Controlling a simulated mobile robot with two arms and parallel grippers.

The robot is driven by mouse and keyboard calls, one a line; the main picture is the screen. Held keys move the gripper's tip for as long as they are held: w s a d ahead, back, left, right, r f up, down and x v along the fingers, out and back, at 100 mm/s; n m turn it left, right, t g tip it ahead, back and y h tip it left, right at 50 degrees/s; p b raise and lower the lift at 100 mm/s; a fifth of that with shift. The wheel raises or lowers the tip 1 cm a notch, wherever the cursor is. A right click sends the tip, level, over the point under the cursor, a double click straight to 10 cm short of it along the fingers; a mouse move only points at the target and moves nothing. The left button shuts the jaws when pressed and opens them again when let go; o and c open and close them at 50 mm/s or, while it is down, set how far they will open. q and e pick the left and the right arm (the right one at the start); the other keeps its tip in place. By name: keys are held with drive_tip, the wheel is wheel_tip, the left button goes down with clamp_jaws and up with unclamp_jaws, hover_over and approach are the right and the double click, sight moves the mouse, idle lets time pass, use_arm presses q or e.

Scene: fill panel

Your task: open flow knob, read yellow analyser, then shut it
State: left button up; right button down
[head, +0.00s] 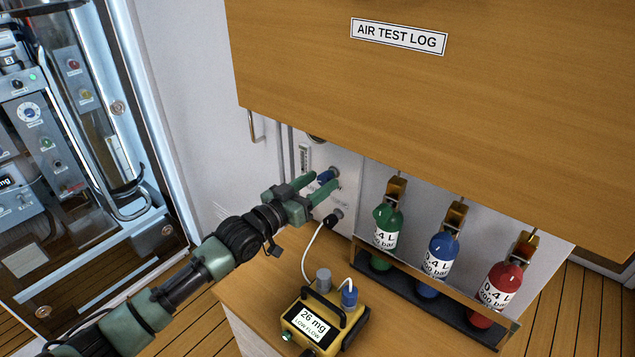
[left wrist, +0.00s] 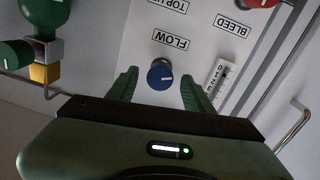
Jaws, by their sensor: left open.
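The knob also shows in the head view (head: 325,177), partly hidden by a finger. My left gripper (left wrist: 159,76) is open, its fingers on either side of the knob with gaps visible; I cannot tell how far they reach along it. In the head view, the gripper (head: 325,184) is at the panel. The yellow analyser (head: 346,332) stands on the counter, its screen reading "26 mg" and "LOW FLOW".
A white hose (head: 308,250) runs from a panel fitting to the analyser. Green (head: 387,218), blue (head: 443,246) and red (head: 504,277) bottles stand in a rack at right. A wooden cabinet marked AIR TEST LOG (head: 399,37) overhangs the panel. A scale (left wrist: 221,80) is beside the knob.

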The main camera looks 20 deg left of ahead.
use_arm(q)
drive_tip(key=shift+c, duration=0.2)
drive_tip(key=c, duration=1.1)
clamp_jaws()
use_arm(e)
drive_tip(key=shift+s+d, duration=0.45)
drive_tip(key=shift+s, duration=0.35)
use_arm(q)
drive_tip(key=n, duration=0.3)
drive_tip(key=shift+p, duration=0.35)
drive_tip(key=shift+n, duration=1.6)
use_arm(e)
drive_tip(key=shift+w+a+r, duration=0.15)
drive_tip(key=shift+a+r, duration=0.1)
